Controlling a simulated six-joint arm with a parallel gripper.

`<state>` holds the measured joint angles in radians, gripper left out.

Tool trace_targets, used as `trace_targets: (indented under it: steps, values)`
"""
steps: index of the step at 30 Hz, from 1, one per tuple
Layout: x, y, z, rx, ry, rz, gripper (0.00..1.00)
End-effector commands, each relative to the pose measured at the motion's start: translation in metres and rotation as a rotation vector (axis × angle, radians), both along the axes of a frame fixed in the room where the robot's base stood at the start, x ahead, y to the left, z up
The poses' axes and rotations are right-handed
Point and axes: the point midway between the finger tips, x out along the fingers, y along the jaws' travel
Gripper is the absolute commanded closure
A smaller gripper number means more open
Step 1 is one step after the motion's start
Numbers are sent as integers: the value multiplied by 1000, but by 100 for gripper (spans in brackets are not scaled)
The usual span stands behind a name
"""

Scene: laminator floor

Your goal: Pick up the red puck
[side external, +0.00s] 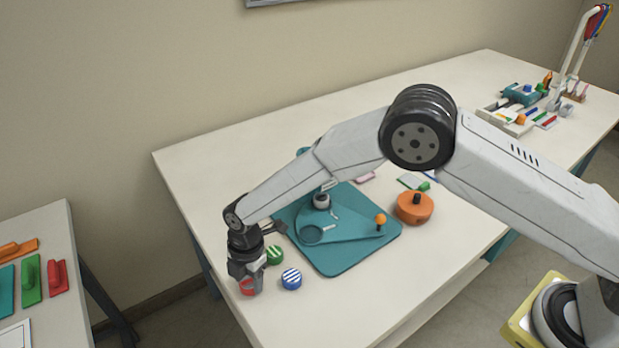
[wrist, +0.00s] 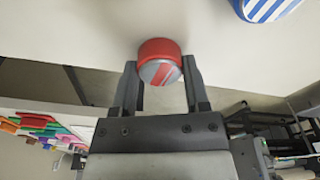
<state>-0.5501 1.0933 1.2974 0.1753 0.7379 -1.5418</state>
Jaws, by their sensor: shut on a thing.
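The red puck (wrist: 160,48) has a red rim and a top striped in red and grey. My gripper (wrist: 160,75) is shut on it, with one finger on each side in the wrist view. In the side external view my gripper (side external: 248,285) points down near the left front edge of the white table, and the red puck (side external: 247,287) shows between its fingers, partly hidden. I cannot tell whether the puck touches the table or is just above it.
A blue-striped puck (side external: 291,278) stands close to the right of my gripper, and a green-striped puck (side external: 274,254) just behind it. A teal mat (side external: 345,262) with a teal device lies beyond. An orange round object (side external: 413,208) is farther right.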

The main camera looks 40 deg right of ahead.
Motion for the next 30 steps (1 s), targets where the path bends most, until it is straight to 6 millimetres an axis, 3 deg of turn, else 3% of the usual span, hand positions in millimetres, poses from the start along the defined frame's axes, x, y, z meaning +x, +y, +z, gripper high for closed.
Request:
trace_targets:
  steps: [8,16,30]
  values:
    - [0,0,6,0,-1,0,98]
    - [1,1,33,2,0,1,98]
    - [-37,-20,82,2,1,1,98]
